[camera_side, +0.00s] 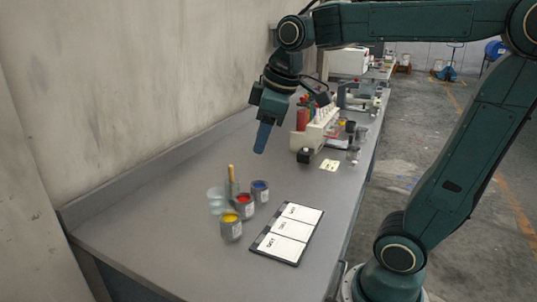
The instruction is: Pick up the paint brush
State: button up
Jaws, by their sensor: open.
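The paint brush (231,173) shows as a thin upright tan handle among the small paint cups on the grey bench. Its lower end is hidden in or behind the cups; I cannot tell which. My gripper (260,149) has blue fingers pointing down. It is open and empty, in the air above and beyond the brush, slightly to its right in the picture, and apart from it. The fingers overlap in this view, so the gap between them is hidden.
Cups of yellow (231,227), red (245,206) and blue paint (260,191) stand close around the brush, with clear cups (216,193) at left. A board with white cards (288,233) lies at right. A rack (318,130) and bottles stand farther back. The front left bench is clear.

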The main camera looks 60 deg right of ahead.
jog(key=w+d+n+g, duration=0.1)
jog(key=w+d+n, duration=0.25)
jog(key=w, duration=0.45)
jog(key=n+g, duration=0.3)
jog(key=n, duration=0.4)
send_over(232, 182)
notch_tip(232, 182, down, 11)
jog(key=shift+w+d+f+y, duration=0.3)
jog(key=shift+d+f, duration=0.1)
jog(key=shift+f, duration=0.1)
jog(key=shift+f, duration=4.35)
jog(key=shift+f, duration=0.1)
jog(key=shift+a+f, duration=0.1)
jog(key=shift+f, duration=2.35)
